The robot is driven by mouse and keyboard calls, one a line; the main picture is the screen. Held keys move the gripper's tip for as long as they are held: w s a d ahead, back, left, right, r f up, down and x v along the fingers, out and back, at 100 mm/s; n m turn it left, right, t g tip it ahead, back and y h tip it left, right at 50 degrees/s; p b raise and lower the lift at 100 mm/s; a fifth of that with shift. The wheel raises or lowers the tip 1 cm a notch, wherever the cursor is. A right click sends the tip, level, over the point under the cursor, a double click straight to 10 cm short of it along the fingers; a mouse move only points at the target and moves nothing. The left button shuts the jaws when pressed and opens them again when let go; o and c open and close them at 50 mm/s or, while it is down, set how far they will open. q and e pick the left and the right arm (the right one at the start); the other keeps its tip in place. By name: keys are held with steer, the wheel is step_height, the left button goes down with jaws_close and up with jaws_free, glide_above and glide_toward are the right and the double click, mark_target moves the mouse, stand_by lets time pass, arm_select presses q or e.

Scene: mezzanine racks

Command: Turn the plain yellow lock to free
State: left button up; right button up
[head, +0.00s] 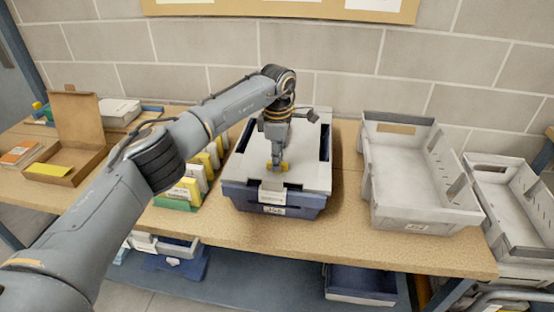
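The yellow lock (285,167) is a small piece on top of the grey lid (302,172) of a dark blue crate (310,201). My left gripper (277,163) points straight down over the lock, its fingertips at it. The fingers hide most of the lock, so I cannot tell which way it is turned. I cannot tell whether they are closed on it. A small dark piece (313,116) sits at the lid's far right corner. My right gripper is not in view.
An empty grey tote (388,203) stands right of the crate, and another (523,245) lies further right. Yellow and white files (190,190) stand close on the left. An open cardboard box (78,183) is further left. A brick wall closes the back.

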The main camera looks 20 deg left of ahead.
arm_select(q)
steer(key=o, duration=0.3)
steer(key=shift+r, duration=0.1)
step_height(320, 180, up, 12)
stand_by(0.4)
